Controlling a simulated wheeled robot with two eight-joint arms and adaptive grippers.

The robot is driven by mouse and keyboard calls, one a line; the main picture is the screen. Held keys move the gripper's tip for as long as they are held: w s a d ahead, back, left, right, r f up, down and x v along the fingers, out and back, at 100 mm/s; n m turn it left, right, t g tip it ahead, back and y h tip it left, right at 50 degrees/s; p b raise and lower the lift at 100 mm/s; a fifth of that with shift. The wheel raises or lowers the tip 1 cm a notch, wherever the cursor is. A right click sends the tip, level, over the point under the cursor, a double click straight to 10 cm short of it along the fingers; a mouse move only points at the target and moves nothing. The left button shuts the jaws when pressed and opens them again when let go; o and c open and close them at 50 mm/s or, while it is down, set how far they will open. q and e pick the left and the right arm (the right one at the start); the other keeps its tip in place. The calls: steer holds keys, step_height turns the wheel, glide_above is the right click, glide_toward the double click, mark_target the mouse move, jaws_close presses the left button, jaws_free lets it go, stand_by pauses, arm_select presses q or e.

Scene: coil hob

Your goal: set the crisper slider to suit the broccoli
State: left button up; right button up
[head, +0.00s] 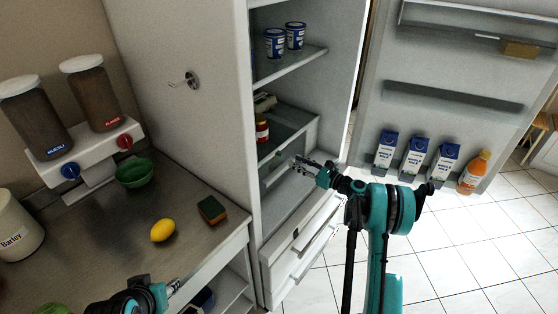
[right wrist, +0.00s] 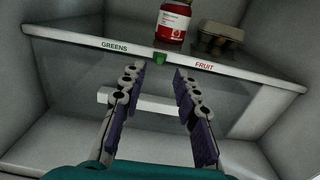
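The crisper slider is a small green tab (right wrist: 160,57) on the white front edge of the shelf (right wrist: 255,80) in the right wrist view. It sits about midway between the label GREENS on its left and the label FRUIT on its right. My right gripper (right wrist: 160,78) is open, its two fingers pointing at the slider from below, one to each side; contact does not show. In the head view my right gripper (head: 300,163) reaches into the fridge's lower part. My left gripper (head: 172,288) is low over the counter's front; its finger gap is unclear. I cannot make out any broccoli.
A red-labelled jar (right wrist: 174,20) and an egg carton (right wrist: 218,38) stand on the shelf above the slider. The open fridge door (head: 365,110) holds several milk cartons and an orange bottle (head: 474,172). A lemon (head: 163,230) and sponge (head: 212,209) lie on the counter.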

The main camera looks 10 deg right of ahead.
mark_target(280, 154)
steer(key=b+x, duration=0.2)
steer(key=x, duration=0.5)
steer(key=shift+w+a, duration=0.2)
steer(key=shift+w, duration=0.1)
jaws_close()
